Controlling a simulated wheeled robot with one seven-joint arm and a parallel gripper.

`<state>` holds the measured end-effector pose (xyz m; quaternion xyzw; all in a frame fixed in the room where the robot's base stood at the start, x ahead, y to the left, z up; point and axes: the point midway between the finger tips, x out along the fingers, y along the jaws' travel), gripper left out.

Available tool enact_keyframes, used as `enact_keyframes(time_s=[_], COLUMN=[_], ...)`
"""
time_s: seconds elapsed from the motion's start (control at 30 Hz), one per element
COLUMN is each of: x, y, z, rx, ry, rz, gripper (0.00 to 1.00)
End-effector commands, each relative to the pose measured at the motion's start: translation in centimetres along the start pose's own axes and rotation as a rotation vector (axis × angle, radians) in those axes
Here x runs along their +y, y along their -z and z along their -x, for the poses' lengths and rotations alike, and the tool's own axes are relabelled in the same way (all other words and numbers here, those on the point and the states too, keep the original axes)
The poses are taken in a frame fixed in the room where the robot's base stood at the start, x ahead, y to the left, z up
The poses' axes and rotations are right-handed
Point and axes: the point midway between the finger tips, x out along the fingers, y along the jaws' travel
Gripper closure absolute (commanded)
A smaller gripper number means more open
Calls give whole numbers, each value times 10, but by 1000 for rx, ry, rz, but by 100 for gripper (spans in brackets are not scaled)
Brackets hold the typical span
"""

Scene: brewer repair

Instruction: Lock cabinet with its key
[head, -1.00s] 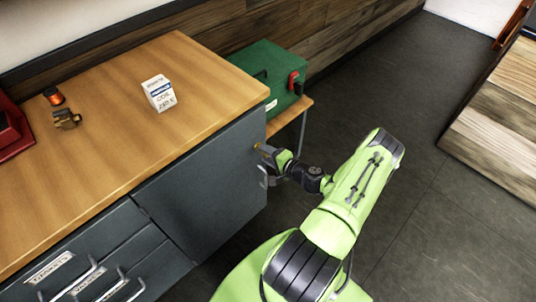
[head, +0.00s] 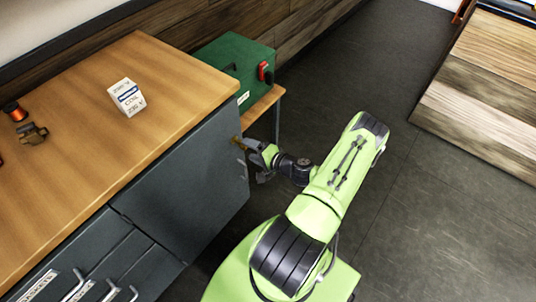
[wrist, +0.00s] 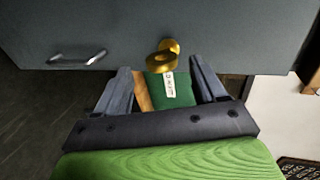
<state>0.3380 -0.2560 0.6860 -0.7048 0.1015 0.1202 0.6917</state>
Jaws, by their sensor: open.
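The grey cabinet door (head: 185,180) is closed against the cabinet front. A brass key (wrist: 162,58) sits in the lock near the door's edge; it also shows in the head view (head: 238,142). The door's metal handle (wrist: 78,58) is left of the key in the wrist view and below it in the head view (head: 243,168). My gripper (wrist: 160,76) is open and empty, just off the door. Its fingers stand on either side of the key's line, and the key's bow lies just beyond the fingertips, with no contact visible.
A green box (head: 230,70) with a red switch stands on a low wooden bench (head: 263,103) beside the cabinet.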

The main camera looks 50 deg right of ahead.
Motion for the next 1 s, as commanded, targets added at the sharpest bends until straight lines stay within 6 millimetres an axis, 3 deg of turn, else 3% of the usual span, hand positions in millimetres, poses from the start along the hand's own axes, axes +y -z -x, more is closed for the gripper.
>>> enact_keyframes(time_s=[0.2, 0.4, 0.57, 1.0], x=[-3, -2, -1, 0], y=[2, 1, 0, 0], z=[66, 108, 119, 119], rx=[7, 4, 2, 1], ry=[-3, -1, -1, 0], rz=[-2, 0, 1, 1], gripper=[30, 30, 30, 30])
